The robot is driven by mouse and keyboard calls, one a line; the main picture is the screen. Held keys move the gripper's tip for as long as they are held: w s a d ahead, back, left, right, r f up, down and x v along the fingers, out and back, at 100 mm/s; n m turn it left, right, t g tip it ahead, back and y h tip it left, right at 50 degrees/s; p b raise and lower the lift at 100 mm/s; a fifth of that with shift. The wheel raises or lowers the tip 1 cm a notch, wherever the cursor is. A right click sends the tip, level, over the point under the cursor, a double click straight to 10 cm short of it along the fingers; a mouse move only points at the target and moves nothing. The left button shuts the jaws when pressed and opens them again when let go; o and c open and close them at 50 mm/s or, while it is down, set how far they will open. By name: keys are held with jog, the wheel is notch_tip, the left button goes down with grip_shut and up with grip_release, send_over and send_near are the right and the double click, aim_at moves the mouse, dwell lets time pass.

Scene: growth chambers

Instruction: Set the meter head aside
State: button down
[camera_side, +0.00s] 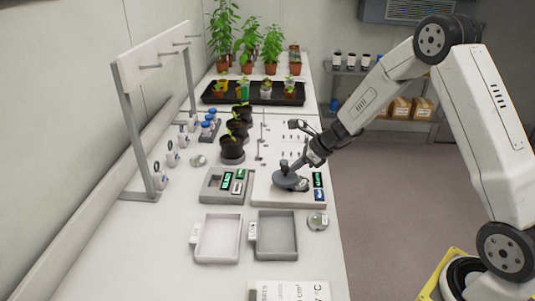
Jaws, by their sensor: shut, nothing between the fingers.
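A dark grey round piece with a short upright knob (289,183), which looks like the meter head, sits on a pale flat board (262,196) at the right side of the bench. My gripper (307,163) comes in from the upper right, just above and beside this piece. Its fingers are small and dark here, and they appear closed with nothing between them. Whether they touch the dark piece cannot be told. The gripper hides part of the board behind it.
Two shallow trays, one white (201,239) and one grey (258,253), lie at the front. A grey block with green displays (210,196) stands left of the board. Dark pots (232,150) stand behind. A rack frame (132,120) lines the left. A small round dish (318,221) lies right.

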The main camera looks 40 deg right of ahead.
aim_at(274, 178)
jog(key=shift+w+a+m+t+h, duration=0.25)
jog(key=shift+a+m+h, duration=0.1)
jog(key=shift+a+m, duration=0.2)
jog(key=shift+w+a+m+t+h, duration=0.2)
jog(key=shift+a+m+h, duration=0.2)
jog(key=shift+m, duration=0.15)
jog(key=shift+w+a, duration=0.85)
jog(key=shift+a, duration=0.1)
jog(key=shift+w+a, duration=0.5)
jog(key=shift+w, duration=0.35)
jog(key=shift+w+a+r, duration=0.1)
jog(key=shift+s+r, duration=0.15)
jog(key=shift+s, duration=1.1)
jog(key=shift+s+r, duration=0.15)
jog(key=shift+s, duration=0.8)
jog(key=s+r, duration=0.6)
jog(key=r, duration=0.1)
jog(key=shift+s+a+r, duration=0.15)
jog(key=shift+r, duration=0.1)
